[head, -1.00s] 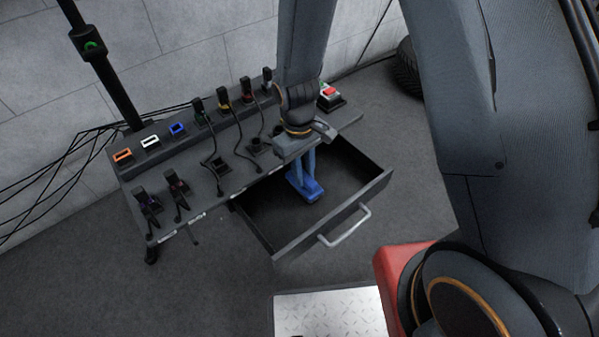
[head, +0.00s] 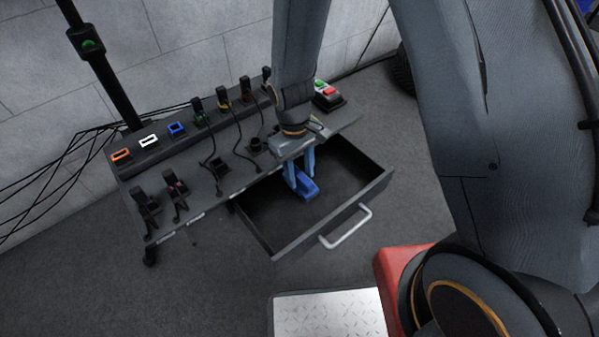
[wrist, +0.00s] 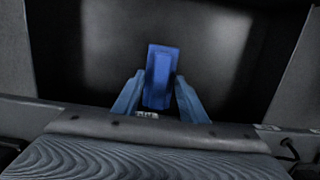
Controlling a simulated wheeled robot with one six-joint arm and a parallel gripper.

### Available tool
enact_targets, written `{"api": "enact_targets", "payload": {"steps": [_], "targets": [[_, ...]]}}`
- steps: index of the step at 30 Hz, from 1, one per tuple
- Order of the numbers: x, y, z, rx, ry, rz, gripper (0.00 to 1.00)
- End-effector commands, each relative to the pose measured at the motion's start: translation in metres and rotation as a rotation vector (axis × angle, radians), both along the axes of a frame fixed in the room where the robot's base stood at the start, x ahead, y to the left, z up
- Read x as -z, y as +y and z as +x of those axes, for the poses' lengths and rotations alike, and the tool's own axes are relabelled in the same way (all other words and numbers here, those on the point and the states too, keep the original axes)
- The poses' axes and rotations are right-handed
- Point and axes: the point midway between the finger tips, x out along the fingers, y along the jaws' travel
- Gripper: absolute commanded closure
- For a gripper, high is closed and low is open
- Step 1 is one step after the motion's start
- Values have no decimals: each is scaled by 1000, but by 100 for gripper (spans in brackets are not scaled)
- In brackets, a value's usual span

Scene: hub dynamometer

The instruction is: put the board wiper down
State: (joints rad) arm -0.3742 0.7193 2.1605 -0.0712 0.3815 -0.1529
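The board wiper is a blue block (head: 307,187) inside the open drawer (head: 345,225), and it appears to lie on the drawer floor. In the wrist view the wiper (wrist: 161,72) lies lengthwise, reaching out past my fingertips. My gripper (head: 301,175) reaches down into the drawer from above. Its two light-blue fingers are spread on either side of the wiper's near end, with narrow gaps visible in the wrist view (wrist: 160,78). The wiper's nearest end is partly hidden by the fingers in the head view.
The drawer's front wall with its pale handle (head: 346,228) faces me, and most of the drawer floor is bare. The bench top (head: 225,180) behind holds several black plugs and cables. A control box with a red button (head: 329,95) stands at its right end.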

Motion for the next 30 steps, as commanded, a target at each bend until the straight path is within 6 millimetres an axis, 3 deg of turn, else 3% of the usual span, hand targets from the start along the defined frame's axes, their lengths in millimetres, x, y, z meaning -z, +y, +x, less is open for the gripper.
{"api": "enact_targets", "payload": {"steps": [5,18,26,30], "targets": [[-18,1,2,0,-4,1,61],[-102,7,10,1,-3,2,61],[-125,8,11,4,-4,2,61],[-151,3,3,31,-17,9,61]]}}
